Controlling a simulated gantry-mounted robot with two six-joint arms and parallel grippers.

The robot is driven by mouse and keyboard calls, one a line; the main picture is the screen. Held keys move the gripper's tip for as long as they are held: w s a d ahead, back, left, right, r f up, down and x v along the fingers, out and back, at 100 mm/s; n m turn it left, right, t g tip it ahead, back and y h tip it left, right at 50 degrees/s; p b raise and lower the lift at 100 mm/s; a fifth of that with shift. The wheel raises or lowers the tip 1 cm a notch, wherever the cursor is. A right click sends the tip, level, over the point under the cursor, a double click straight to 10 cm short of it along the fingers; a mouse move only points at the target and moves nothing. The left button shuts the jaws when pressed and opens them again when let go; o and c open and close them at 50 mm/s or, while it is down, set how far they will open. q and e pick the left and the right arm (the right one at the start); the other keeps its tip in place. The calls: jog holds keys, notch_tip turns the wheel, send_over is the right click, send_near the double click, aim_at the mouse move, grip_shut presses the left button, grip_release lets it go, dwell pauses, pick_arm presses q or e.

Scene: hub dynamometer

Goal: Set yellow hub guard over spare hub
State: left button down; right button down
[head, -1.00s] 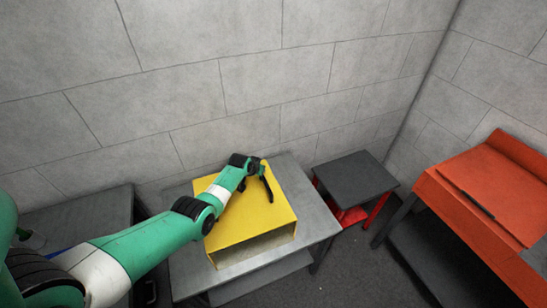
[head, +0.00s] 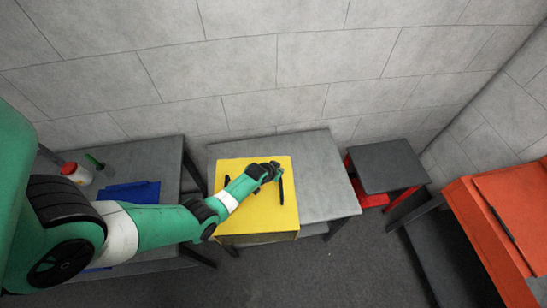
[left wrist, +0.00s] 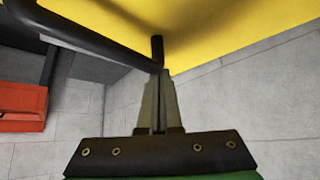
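The yellow hub guard (head: 255,212) is a box-shaped cover with black handles on top. In the head view it is over the left part of the grey table; I cannot tell whether it rests there or is raised. My left gripper (head: 279,172) is at the guard's right handle. In the left wrist view, the fingers of my left gripper (left wrist: 160,98) are close together on the black handle bar (left wrist: 95,44), near its end post, beside the guard's yellow face (left wrist: 225,25). The spare hub is not visible. My right gripper is not in view.
The right part of the grey table (head: 325,180) is clear. A left bench (head: 150,158) holds a blue item (head: 132,192) and a white jar with a red lid (head: 76,173). A dark-topped stand (head: 388,166) and an orange cabinet (head: 490,215) are at right.

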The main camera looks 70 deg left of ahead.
pick_arm(q)
jog(key=shift+s+d+f, duration=0.1)
jog(key=shift+d+f, duration=0.1)
jog(key=shift+f, duration=0.05)
